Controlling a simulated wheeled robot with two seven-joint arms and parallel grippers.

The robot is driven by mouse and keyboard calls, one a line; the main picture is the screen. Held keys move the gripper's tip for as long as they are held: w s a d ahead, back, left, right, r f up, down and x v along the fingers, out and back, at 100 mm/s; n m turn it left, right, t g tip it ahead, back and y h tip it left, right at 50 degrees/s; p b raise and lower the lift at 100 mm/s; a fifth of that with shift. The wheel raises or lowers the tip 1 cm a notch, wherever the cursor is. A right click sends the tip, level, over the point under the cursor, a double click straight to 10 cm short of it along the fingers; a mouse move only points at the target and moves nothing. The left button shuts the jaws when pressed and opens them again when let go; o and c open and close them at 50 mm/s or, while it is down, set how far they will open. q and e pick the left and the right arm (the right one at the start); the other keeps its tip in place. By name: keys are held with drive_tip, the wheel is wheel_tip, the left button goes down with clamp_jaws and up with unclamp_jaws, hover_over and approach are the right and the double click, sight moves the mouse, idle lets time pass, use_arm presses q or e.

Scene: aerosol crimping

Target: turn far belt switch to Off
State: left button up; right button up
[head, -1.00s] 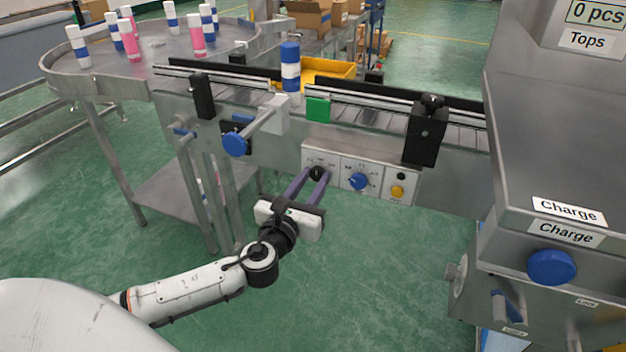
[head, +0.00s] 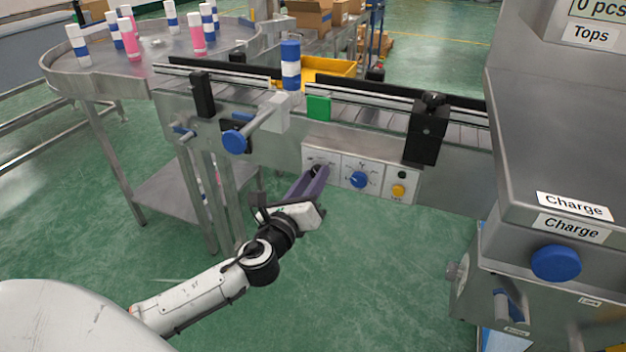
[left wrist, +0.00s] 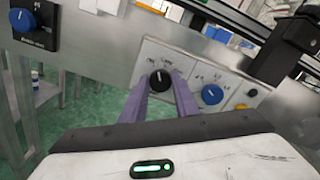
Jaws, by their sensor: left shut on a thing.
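The far belt switch is a black rotary knob (left wrist: 160,81) on the leftmost white plate of the conveyor's side panel, with small lettering above it. In the left wrist view its white pointer line stands roughly upright on the knob, while the whole panel looks tilted. My left gripper (left wrist: 160,86) is shut on this knob, with one purple finger on each side. In the head view the left gripper (head: 316,172) reaches the panel with its fingers rolled, and they mostly hide the knob. My right gripper is not in view.
Right of the switch are a blue knob (head: 358,180) and a yellow button (head: 398,190). A blue-and-white can (head: 290,66) stands on the belt by a green block (head: 318,107). The charge machine (head: 550,150) stands right.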

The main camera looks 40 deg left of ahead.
use_arm(q)
drive_tip(key=shift+n, duration=2)
drive_tip(key=o, duration=1.1)
drive_tip(key=shift+c, duration=0.2)
drive_tip(key=b+v, duration=0.1)
drive_tip(key=v, duration=0.9)
drive_tip(key=shift+s, duration=0.15)
drive_tip(key=shift+a, duration=0.1)
